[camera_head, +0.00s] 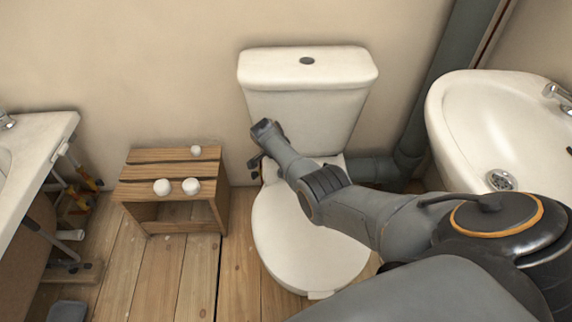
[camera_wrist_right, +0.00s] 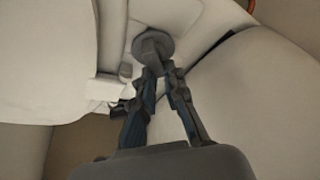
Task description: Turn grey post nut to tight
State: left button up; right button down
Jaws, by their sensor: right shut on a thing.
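The grey post nut (camera_wrist_right: 152,46) shows in the right wrist view as a round grey flange with a narrower neck, against the white ceramic of the toilet. My right gripper (camera_wrist_right: 160,78) is shut on its neck, with a finger on each side. In the head view my right arm reaches across the toilet (camera_head: 310,235), and the right gripper (camera_head: 256,162) is at the left side, below the cistern (camera_head: 308,95). The nut is hidden there. My left gripper is not in view.
A wooden stand (camera_head: 170,180) with several white knobs is left of the toilet. A washbasin (camera_head: 490,125) and a grey waste pipe (camera_head: 430,105) are at the right. Another white basin (camera_head: 35,145) with pipes below is at the left. Floor shows between the stand and toilet.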

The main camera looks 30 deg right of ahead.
jog(key=shift+a+f, duration=0.1)
jog(key=shift+a, duration=0.2)
jog(key=c, duration=1.3)
grip_release()
jog(key=shift+w, duration=0.1)
jog(key=shift+f, duration=0.1)
jog(key=shift+d, duration=0.15)
jog(key=v, duration=1.2)
